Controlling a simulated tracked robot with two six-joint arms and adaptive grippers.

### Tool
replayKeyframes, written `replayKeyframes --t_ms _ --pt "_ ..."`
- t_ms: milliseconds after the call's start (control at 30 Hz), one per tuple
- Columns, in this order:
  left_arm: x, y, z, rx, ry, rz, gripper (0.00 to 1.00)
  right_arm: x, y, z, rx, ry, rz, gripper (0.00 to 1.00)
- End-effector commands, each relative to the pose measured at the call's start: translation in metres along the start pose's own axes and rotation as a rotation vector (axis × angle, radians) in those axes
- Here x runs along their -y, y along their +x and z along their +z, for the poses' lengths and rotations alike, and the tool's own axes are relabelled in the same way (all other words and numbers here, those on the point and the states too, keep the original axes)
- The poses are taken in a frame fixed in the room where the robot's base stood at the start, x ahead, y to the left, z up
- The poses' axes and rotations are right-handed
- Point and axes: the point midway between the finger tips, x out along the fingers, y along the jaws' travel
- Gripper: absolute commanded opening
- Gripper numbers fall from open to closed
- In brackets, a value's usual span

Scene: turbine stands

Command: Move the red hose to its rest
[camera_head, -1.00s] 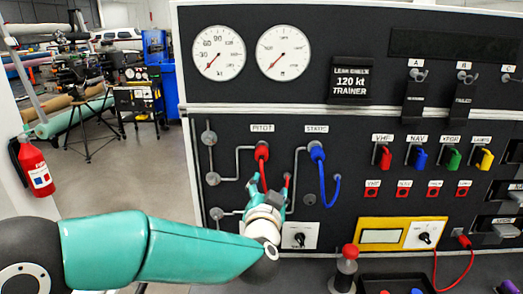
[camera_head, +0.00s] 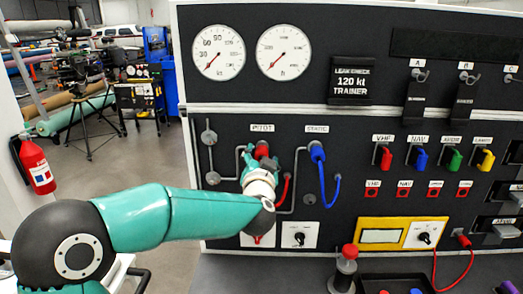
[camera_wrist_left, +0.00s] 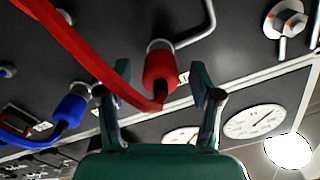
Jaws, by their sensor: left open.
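The red hose has a red end fitting (camera_head: 262,149) on the panel under the PITOT label, and its red loop (camera_head: 286,187) hangs to the right. In the left wrist view the red fitting (camera_wrist_left: 160,70) sits at a pipe end, with the red hose (camera_wrist_left: 90,50) curving away left. My left gripper (camera_head: 261,162) is just below the fitting, in front of the panel. In the wrist view its open fingers (camera_wrist_left: 162,82) stand on either side of the fitting, with gaps visible. I cannot tell which fixture is the rest. My right gripper is not in view.
A blue hose (camera_head: 322,180) hangs close by on the right, under STATIC. Metal knobs (camera_head: 213,178) and pipes lie left of the gripper. Hooks (camera_head: 418,75) marked A, B and C line the upper right.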

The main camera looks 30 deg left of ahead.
Motion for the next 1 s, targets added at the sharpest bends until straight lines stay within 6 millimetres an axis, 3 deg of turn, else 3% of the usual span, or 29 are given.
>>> replayKeyframes --t_ms 1000 --pt "0.0015 0.0064 0.0005 0.001 0.000 0.000 0.65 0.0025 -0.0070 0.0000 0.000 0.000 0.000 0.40"
